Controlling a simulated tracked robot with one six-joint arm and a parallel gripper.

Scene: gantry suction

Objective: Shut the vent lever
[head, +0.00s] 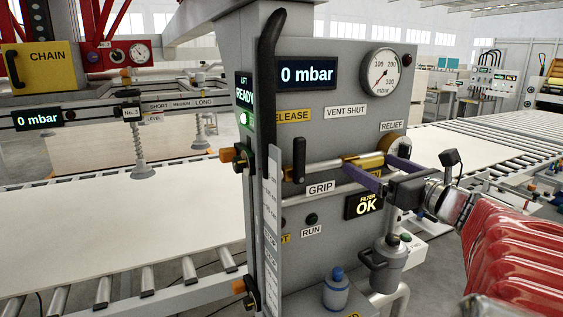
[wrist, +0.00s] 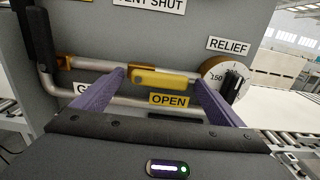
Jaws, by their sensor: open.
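The vent lever shows as a yellow bar-shaped handle (wrist: 160,79), lying roughly level in front of a grey pipe, just above the yellow OPEN label (wrist: 169,100). The VENT SHUT label (head: 346,111) is higher on the grey panel; its lower part shows at the top of the wrist view. In the head view the lever (head: 368,163) is partly covered by my gripper. My gripper (wrist: 160,82) is open, with its purple fingers at either end of the handle. Whether either finger touches it I cannot tell.
The RELIEF dial (wrist: 226,76) is close beside the right finger. A black grip lever (head: 299,160) stands to the left on the panel. A round gauge (head: 384,73) and a 0 mbar display (head: 306,74) are above. A blue bottle (head: 336,290) stands below.

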